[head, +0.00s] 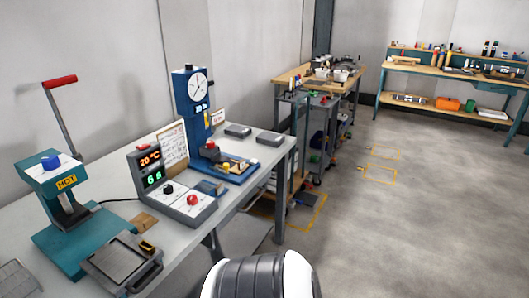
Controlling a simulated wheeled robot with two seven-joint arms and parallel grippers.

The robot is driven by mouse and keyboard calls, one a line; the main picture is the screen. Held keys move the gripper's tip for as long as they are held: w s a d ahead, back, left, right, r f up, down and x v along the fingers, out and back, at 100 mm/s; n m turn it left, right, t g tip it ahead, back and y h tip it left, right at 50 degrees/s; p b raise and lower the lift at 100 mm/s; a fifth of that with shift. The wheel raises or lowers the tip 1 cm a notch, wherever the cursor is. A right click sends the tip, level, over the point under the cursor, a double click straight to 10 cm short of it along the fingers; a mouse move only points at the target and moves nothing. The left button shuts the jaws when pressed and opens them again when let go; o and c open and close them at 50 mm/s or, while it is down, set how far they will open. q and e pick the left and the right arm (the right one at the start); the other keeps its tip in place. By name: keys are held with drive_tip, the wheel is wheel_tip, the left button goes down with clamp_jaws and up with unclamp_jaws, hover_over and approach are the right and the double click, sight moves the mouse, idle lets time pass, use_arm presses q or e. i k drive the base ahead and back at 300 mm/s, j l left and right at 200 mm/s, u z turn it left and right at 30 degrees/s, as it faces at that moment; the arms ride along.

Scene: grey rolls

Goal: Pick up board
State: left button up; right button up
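I cannot tell for sure which thing is the board. A small flat blue-grey plate (210,187) lies on the grey workbench (112,208) behind the control box. A small flat brown piece (145,222) lies in front of the control box, near the teal press. A pale sheet or panel with markings (172,146) stands upright behind the display. Neither of my grippers shows. A black and white rounded part of my own body shows at the bottom middle.
The teal press (55,190) with a red-handled lever stands at left. A control box (190,203) with a red knob and a blue dial-gauge press (190,110) stand on the bench. Two grey blocks (238,131) lie at its far end. Open floor (400,220) spreads to the right.

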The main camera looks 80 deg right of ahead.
sight(236, 166)
drive_tip(key=z, duration=2.5)
drive_tip(key=i+u, duration=0.15)
drive_tip(key=i, duration=0.35)
drive_tip(key=i+l+u, duration=0.1)
drive_tip(key=i, duration=0.45)
drive_tip(key=l, duration=0.1)
